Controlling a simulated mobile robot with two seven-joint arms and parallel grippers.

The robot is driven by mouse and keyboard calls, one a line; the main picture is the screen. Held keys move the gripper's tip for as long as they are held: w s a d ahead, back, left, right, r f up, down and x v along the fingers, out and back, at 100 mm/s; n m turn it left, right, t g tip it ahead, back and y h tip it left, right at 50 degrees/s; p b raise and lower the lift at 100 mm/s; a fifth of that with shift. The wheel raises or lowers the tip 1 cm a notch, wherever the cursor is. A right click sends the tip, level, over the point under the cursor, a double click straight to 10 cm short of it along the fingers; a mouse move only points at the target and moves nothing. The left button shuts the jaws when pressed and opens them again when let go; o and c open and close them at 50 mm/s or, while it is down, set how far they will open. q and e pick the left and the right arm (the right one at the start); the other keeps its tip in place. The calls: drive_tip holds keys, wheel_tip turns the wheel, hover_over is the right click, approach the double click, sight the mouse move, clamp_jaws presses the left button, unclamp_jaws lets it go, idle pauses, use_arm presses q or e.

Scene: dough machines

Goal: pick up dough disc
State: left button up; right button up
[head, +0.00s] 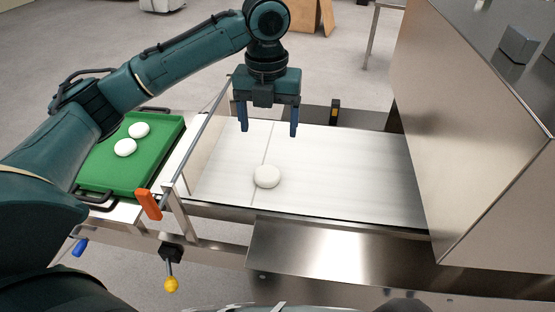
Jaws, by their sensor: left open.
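A round white dough disc (267,176) lies on the white conveyor belt (350,165), near its left end. My left gripper (267,130) hangs above the belt with its two blue fingers pointing down and spread apart. It is open and empty, behind the disc in the picture and apart from it. Two more white dough discs, one at the back (139,130) and one in front (125,148), lie on a green tray (160,165) at the left. My right gripper is not in view.
A large steel machine housing (460,140) stands at the right end of the belt. A metal guard frame with an orange handle (149,204) stands between tray and belt. A steel sheet (330,255) and a yellow-knobbed lever (171,284) are at the front.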

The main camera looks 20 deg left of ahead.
use_arm(q)
hover_over(267, 173)
drive_tip(key=f, duration=0.7)
drive_tip(key=shift+d, duration=0.2)
drive_tip(key=shift+a+f, duration=0.2)
drive_tip(key=shift+f, duration=2.75)
drive_tip(key=shift+c, duration=0.4)
drive_tip(key=c, duration=1)
